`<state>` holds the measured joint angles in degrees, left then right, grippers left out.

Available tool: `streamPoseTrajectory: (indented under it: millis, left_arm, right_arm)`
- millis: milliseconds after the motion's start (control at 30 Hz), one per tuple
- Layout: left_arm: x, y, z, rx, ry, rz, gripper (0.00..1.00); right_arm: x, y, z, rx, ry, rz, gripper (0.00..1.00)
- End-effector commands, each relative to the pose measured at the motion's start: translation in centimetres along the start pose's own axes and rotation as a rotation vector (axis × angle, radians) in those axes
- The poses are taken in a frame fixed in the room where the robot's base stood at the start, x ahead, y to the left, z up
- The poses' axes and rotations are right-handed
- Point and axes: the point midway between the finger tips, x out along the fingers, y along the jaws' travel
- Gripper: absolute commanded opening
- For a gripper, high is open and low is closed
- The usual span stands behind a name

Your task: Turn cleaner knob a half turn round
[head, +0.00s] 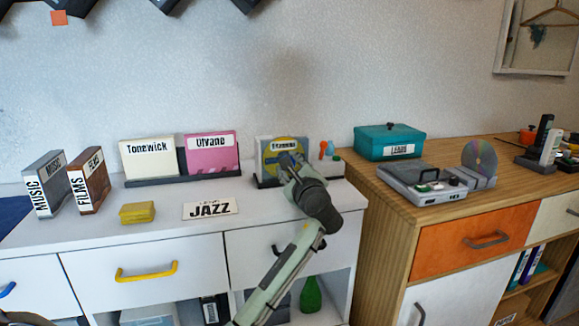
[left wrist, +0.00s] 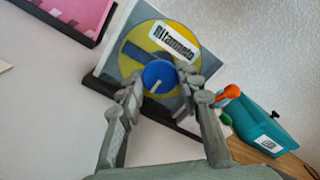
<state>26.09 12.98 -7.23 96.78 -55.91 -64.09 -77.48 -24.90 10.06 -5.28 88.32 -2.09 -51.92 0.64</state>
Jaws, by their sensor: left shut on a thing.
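The cleaner knob (left wrist: 157,74) is a round blue knob with a pale pointer line, in the left wrist view in front of a disc cleaner. The line points down and slightly left in that view. The disc cleaner holds a yellow disc (left wrist: 144,42) with a blue band and a white label; the disc also shows in the head view (head: 270,157). My left gripper (left wrist: 162,82) is shut on the knob, one finger on each side. In the head view my left gripper (head: 287,163) hides the knob. My right gripper is in neither view.
A teal box (head: 388,141) and a grey player (head: 420,184) stand on the wooden cabinet at right. A yellow box (head: 137,213), a JAZZ card (head: 210,208) and a pink sleeve (head: 212,155) are left of my arm. The white top near the card is clear.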

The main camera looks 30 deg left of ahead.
Motion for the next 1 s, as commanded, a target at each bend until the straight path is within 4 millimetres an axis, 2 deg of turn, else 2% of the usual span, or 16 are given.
streamPoseTrajectory:
  millis: [633, 667, 700, 833, 1000]
  left_arm:
    - [-0.04, 0.13, -0.13, 0.056, 0.001, 0.003, 0.05]
    - [-0.04, 0.13, -0.13, 0.056, 0.001, 0.003, 0.35]
    - [-0.04, 0.13, -0.12, 0.056, 0.001, 0.003, 0.40]
    - [-0.03, 0.09, -0.09, 0.055, 0.001, 0.002, 0.56]
    - [-0.02, 0.03, -0.04, 0.054, 0.001, 0.001, 0.56]
  right_arm:
    - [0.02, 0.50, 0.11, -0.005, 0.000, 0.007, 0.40]
    - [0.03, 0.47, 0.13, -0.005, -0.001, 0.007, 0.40]
    - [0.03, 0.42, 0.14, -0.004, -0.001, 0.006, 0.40]
    - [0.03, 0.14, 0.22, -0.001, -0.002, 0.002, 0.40]
    - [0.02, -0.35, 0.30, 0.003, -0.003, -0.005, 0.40]
